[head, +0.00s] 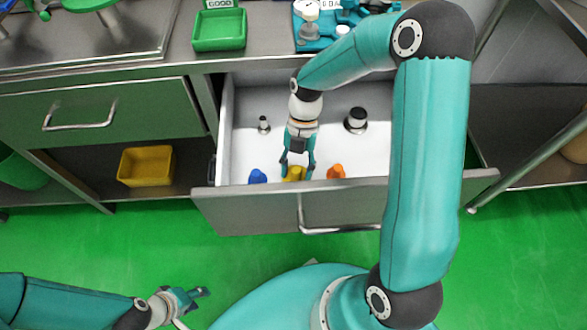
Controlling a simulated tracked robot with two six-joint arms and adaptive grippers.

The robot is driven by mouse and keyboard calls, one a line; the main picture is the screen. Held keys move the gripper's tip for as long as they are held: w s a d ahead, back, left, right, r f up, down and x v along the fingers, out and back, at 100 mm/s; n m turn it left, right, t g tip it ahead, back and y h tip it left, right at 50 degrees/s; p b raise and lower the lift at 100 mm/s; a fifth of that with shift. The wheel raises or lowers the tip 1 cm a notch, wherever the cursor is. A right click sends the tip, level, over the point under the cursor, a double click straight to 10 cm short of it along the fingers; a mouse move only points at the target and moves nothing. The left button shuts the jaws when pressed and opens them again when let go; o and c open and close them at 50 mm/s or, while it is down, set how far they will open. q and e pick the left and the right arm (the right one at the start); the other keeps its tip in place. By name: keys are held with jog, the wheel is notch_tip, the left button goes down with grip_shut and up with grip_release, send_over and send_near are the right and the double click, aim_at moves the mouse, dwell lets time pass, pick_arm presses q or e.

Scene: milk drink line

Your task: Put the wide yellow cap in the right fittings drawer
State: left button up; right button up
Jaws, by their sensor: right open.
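The yellow cap (293,174) is inside the pulled-out drawer (245,110), close to its front wall. My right gripper (297,170) reaches down into this drawer with its fingers open on either side of the cap. The fingers partly hide the cap, and I cannot tell whether they touch it. My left gripper (198,295) is low at the left, over the green floor and away from the drawer. Its fingers are too small to read.
A blue piece (258,177) and an orange piece (336,172) flank the cap in the drawer. Two black-and-silver fittings (356,120) stand farther back. A green tray (219,30) is on the counter. A closed drawer (100,120) and a yellow bin (146,166) are at left.

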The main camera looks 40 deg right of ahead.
jog(key=shift+p+v, duration=0.65)
jog(key=shift+v, duration=3.15)
